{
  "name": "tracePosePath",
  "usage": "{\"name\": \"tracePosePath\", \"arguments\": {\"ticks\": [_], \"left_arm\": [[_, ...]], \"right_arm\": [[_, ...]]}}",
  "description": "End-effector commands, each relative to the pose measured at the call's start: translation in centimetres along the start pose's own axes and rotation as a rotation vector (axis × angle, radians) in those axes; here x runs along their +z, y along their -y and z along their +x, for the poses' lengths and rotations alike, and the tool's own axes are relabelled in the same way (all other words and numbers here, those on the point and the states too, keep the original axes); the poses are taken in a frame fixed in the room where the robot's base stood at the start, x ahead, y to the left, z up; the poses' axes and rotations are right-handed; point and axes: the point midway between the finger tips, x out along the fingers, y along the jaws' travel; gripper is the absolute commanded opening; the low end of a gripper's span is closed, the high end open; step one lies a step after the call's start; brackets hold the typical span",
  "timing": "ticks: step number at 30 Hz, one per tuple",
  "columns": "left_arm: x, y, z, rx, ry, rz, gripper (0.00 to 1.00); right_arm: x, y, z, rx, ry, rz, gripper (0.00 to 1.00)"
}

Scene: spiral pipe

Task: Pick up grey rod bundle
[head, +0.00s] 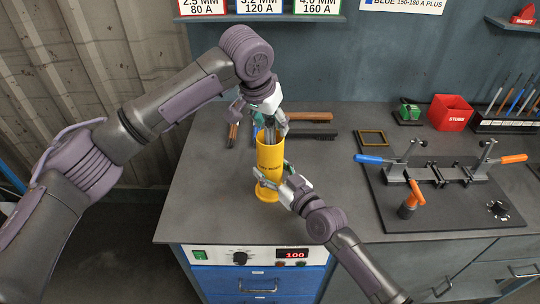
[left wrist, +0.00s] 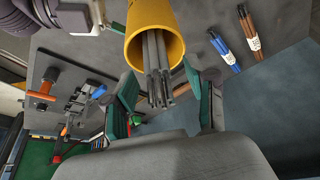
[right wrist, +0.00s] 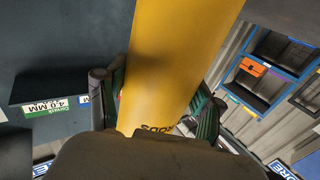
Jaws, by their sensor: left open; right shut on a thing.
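The grey rod bundle (left wrist: 157,72) sticks out of the open mouth of a yellow canister (head: 269,160). The rods also show at the canister's top in the head view (head: 270,130). My left gripper (head: 268,120) is open above the canister mouth. In the left wrist view its fingers (left wrist: 165,95) stand apart on either side of the rod ends. My right gripper (head: 272,181) is shut around the canister's lower body, also seen in the right wrist view (right wrist: 165,100). The canister looks upright. I cannot tell whether its base touches the bench. The rods' lower ends are hidden inside it.
Blue rods (left wrist: 226,50) and brown rods (left wrist: 249,28) lie on the bench (head: 210,205). A brush (head: 305,117) lies behind the canister. At right stand a clamp fixture on a dark plate (head: 445,205) and a red box (head: 450,113). Bench left and front are clear.

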Motion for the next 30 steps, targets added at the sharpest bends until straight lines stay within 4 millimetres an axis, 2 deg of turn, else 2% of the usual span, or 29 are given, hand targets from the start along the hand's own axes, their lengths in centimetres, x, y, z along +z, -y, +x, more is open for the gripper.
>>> {"name": "tracePosePath", "arguments": {"ticks": [4,14,24,30], "left_arm": [[0.0,0.0,0.0,0.0,0.0,0.0,0.54],[0.0,0.0,-0.1,0.0,-0.001,0.0,0.0],[-0.3,0.0,-0.5,0.0,-0.004,0.0,0.0],[-1.4,0.0,-3.1,0.001,-0.006,-0.001,0.0]], "right_arm": [[0.0,0.0,0.0,0.0,0.0,0.001,0.12],[0.0,0.0,0.0,0.0,0.0,0.001,0.12],[0.0,0.0,0.0,0.0,0.0,0.001,0.12],[0.0,0.0,0.0,0.0,0.0,0.001,0.12]]}}
